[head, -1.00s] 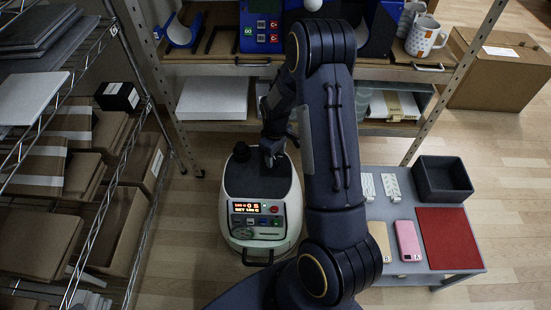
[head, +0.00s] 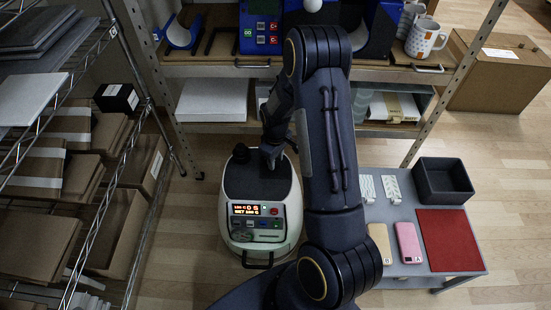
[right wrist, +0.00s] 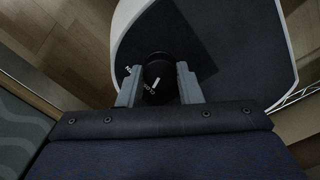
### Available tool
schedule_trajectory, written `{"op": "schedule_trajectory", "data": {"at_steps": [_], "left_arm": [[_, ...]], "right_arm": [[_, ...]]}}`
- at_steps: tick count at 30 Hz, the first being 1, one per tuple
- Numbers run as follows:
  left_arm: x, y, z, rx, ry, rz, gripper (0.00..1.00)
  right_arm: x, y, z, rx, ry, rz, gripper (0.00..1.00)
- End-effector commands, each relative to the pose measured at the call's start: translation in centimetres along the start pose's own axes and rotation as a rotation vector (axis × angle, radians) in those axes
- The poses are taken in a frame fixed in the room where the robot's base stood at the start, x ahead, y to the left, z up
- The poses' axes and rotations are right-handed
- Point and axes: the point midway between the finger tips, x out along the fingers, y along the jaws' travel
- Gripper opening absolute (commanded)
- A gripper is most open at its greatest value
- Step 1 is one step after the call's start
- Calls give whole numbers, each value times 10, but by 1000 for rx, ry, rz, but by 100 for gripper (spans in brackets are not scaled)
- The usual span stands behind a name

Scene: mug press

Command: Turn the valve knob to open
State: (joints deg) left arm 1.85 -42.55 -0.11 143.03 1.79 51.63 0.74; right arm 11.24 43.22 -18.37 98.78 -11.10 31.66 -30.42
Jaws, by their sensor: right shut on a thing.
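A cream machine (head: 287,218) with a dark top stands on the floor left of my right arm in the head view. The black valve knob (right wrist: 157,80) shows in the right wrist view, with a white line and small white lettering on it. My right gripper (right wrist: 159,84) is shut on the knob, one grey finger on each side. In the head view the right gripper (head: 270,160) reaches down to the machine's top at its far side, and the arm and gripper hide the knob. My left gripper is not in view.
The machine's front has a lit orange display (head: 257,209) and buttons. A wire rack with boxes stands on the left, a shelf behind. A low grey table (head: 399,212) stands right of my arm.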

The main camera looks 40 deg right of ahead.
Motion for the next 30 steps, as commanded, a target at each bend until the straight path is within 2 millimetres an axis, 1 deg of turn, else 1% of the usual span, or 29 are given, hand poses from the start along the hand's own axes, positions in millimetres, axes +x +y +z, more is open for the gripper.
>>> {"op": "schedule_trajectory", "data": {"at_steps": [8,24,30], "left_arm": [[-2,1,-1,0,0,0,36],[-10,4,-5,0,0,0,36],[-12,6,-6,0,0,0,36]], "right_arm": [[-1,0,0,111,0,0,9],[-1,0,0,574,0,1,9],[-1,0,0,718,-1,1,9]]}}
